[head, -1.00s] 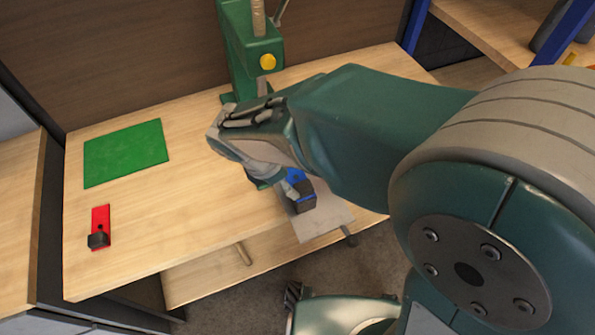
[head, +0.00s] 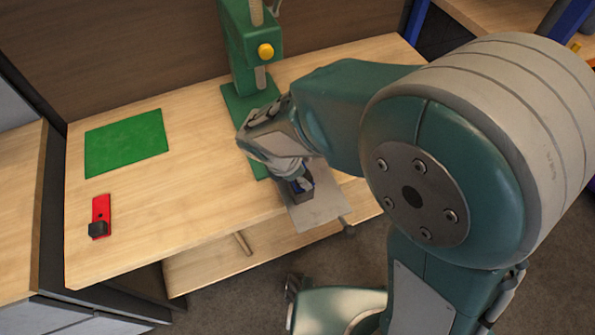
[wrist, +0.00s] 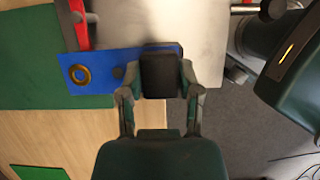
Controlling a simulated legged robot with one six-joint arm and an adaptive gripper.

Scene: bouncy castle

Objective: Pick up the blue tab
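The blue tab (wrist: 103,69) is a flat blue strip with a brass ring near its left end in the wrist view. A black block (wrist: 160,75) sits on its right end. The tab lies partly over a grey metal plate and a green base. My gripper (wrist: 161,84) has one finger on each side of the black block, very close to it. I cannot tell whether the fingers press on it. In the head view my gripper (head: 290,178) is at the plate by the table's front edge and hides most of the tab.
A green press (head: 249,50) with a yellow knob stands behind my gripper. The grey plate (head: 318,207) juts past the table's front edge. A red tab with a black block (head: 101,212) and a green mat (head: 126,142) lie at left. The wooden tabletop between is clear.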

